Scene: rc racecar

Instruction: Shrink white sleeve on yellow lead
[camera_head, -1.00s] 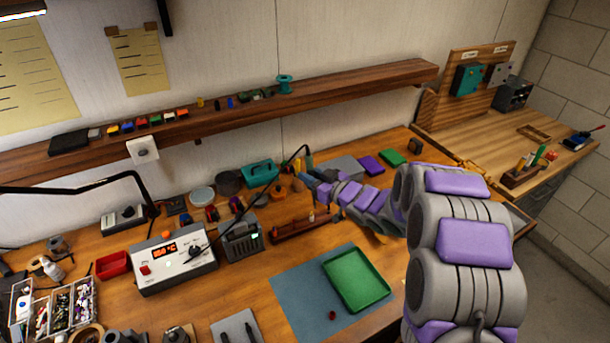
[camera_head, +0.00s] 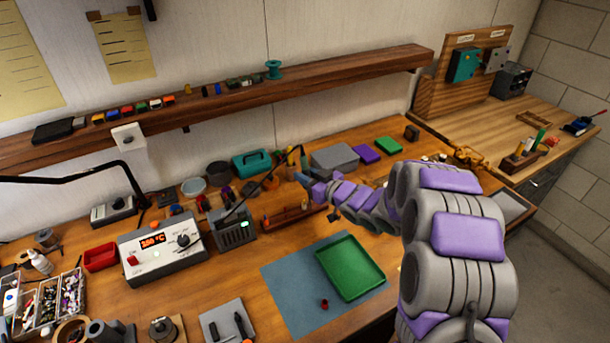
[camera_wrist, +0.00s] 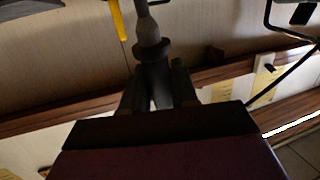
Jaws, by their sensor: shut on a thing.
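My gripper (camera_wrist: 157,85) is shut on a slim grey and dark tool (camera_wrist: 148,30) in the wrist view. In the head view my gripper is small, at the far end of my purple and grey arm, above the back of the bench. A yellow strip (camera_wrist: 117,20) shows beside the tool in the wrist view; I cannot tell whether it is the yellow lead. A heating station (camera_head: 160,253) with a lit red display stands on the bench at left. I cannot make out the white sleeve in either view.
A green tray (camera_head: 350,268) lies on a blue-grey mat (camera_head: 283,290). A wooden rack (camera_head: 292,221) stands behind the mat. A grey unit (camera_head: 234,233) with a black cable is beside the heating station. A shelf (camera_head: 350,75) with small items runs along the wall.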

